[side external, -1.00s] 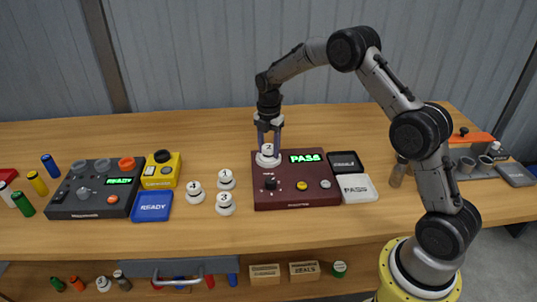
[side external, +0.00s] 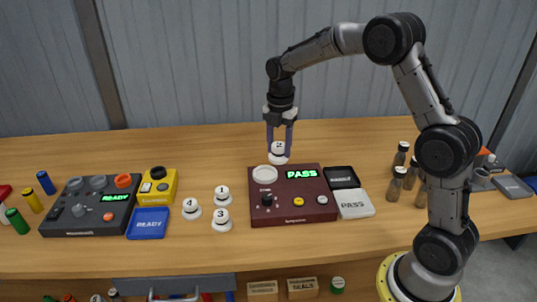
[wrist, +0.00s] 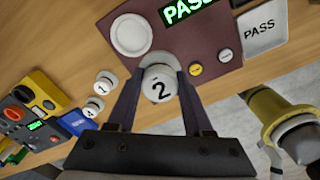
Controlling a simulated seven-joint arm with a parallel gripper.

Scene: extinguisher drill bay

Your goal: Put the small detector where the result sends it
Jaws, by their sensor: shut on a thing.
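The small white detector marked 2 (side external: 279,151) is held by my gripper (side external: 280,146), which is shut on it above the dark red tester (side external: 318,210). It also shows between the fingers in the wrist view (wrist: 159,84). The tester's round white pad (side external: 265,174) is empty, and its screen (side external: 302,174) reads PASS in green. A white tray marked PASS (side external: 355,204) stands to the right of the tester, with a black tray (side external: 342,177) behind it; its label is not readable. Both look empty.
Detectors 1 (side external: 222,196), 3 (side external: 221,220) and 4 (side external: 191,209) stand left of the tester. A blue READY tray (side external: 148,223), a yellow device (side external: 158,186) and a dark charger-like box (side external: 90,206) lie further left. Several brown bottles (side external: 397,184) stand right of the trays.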

